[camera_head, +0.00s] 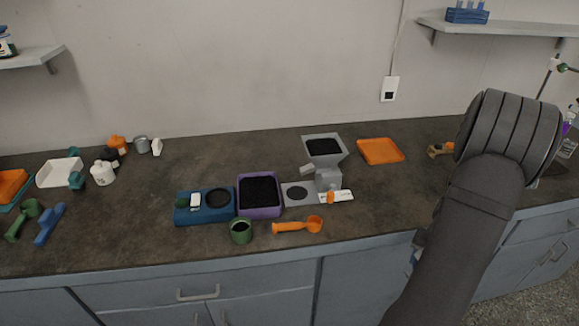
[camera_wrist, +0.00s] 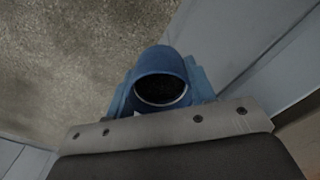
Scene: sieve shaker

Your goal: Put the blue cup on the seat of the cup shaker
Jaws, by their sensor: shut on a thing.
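The blue cup (camera_wrist: 162,62) is in my gripper (camera_wrist: 160,108), seen in the wrist view with its round mouth facing the camera and dark material inside. My gripper is shut on it; the fingertips are not clearly seen. The ring appears empty. My gripper is well away from it, to the right.
A purple tray (camera_head: 244,208) of black granules sits beside the blue box, then a grey hopper machine (camera_head: 329,179). A green cup (camera_head: 241,237) and orange scoop (camera_head: 292,226) lie in front. The wrist view shows floor (camera_wrist: 60,60) and cabinet fronts (camera_wrist: 235,40) below the cup.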

